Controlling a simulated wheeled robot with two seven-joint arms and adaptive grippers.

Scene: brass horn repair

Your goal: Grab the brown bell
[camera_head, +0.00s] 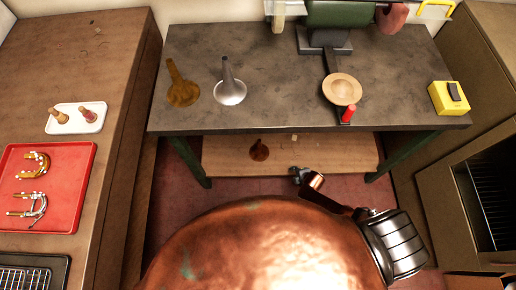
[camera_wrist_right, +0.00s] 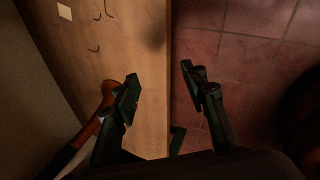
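A golden-brown bell (camera_head: 182,92) stands flared end down on the grey workbench at its left, with a silver bell (camera_head: 230,90) to its right. A smaller dark brown bell-shaped piece (camera_head: 259,150) is on the low wooden shelf under the bench. My right gripper (camera_head: 300,176) is low at the front edge of that shelf, to the right of the dark brown piece. In the right wrist view my right gripper (camera_wrist_right: 160,84) has its fingers apart with nothing between them. A brown object (camera_wrist_right: 103,112) shows partly behind the left finger; I cannot tell which thing it is. My left gripper is not in view.
The wooden shelf (camera_head: 330,155) sits between green bench legs. The bench (camera_head: 280,60) holds a wooden dish (camera_head: 342,88), a red-capped item (camera_head: 348,114) and a yellow box (camera_head: 449,98). A red tray (camera_head: 70,160) lies on the left table. Reddish floor tiles show before the shelf.

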